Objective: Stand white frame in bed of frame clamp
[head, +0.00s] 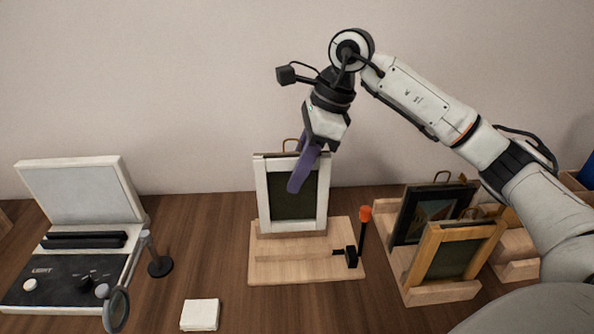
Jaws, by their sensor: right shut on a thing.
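The white frame (263,199) stands upright at the back of the wooden frame clamp (290,270), its lower edge at the clamp's bed. Whether it is fully seated cannot be told. My right gripper (301,182) reaches down from above with purple fingers across the frame's upper right part. It is shut on the white frame, and the fingers hide some of its top and dark panel. The clamp's lever with an orange knob (365,214) stands upright at the right of the base. My left gripper is not in view.
A wooden rack (440,292) at the right holds a black frame (408,219) and a light wood frame (425,250). A light box (65,275) with an open lid stands at the left, beside a magnifier (117,309). A white pad (200,314) lies in front.

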